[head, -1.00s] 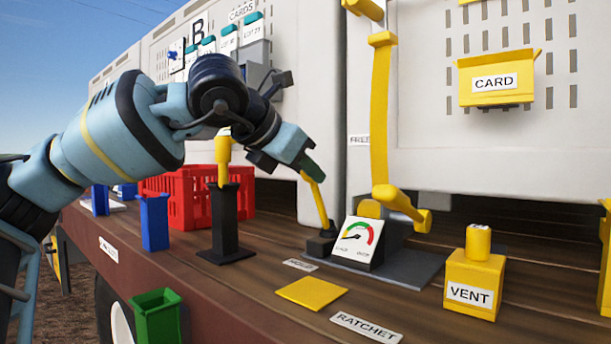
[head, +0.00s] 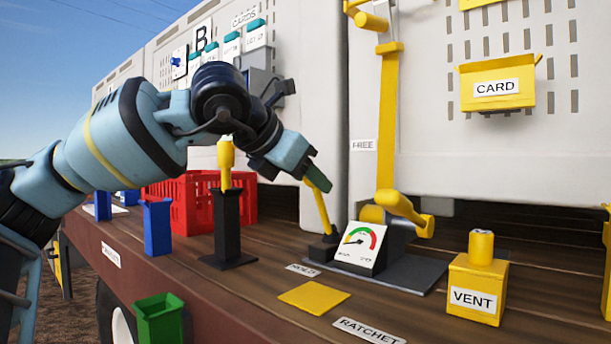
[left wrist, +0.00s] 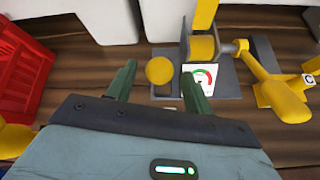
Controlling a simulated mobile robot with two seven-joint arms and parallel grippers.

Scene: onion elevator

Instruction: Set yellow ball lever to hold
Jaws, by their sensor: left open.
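The yellow ball lever (head: 319,210) stands on a dark base left of the gauge, its shaft tilted up and to the left. In the head view my left gripper (head: 318,178) is at its top and hides the ball. In the left wrist view the yellow ball (left wrist: 159,70) shows between the two spread green fingers of my left gripper (left wrist: 162,78), with gaps on both sides. A small white plate (head: 303,270), which seems to read HOLD, lies on the deck in front of the lever. My right gripper is not in view.
The gauge (head: 359,244) stands right beside the lever, with a tall yellow lever (head: 387,120) behind it. A black post (head: 228,225) with a yellow handle and a red crate (head: 190,220) stand to the left. A yellow VENT box (head: 474,290) stands at the right.

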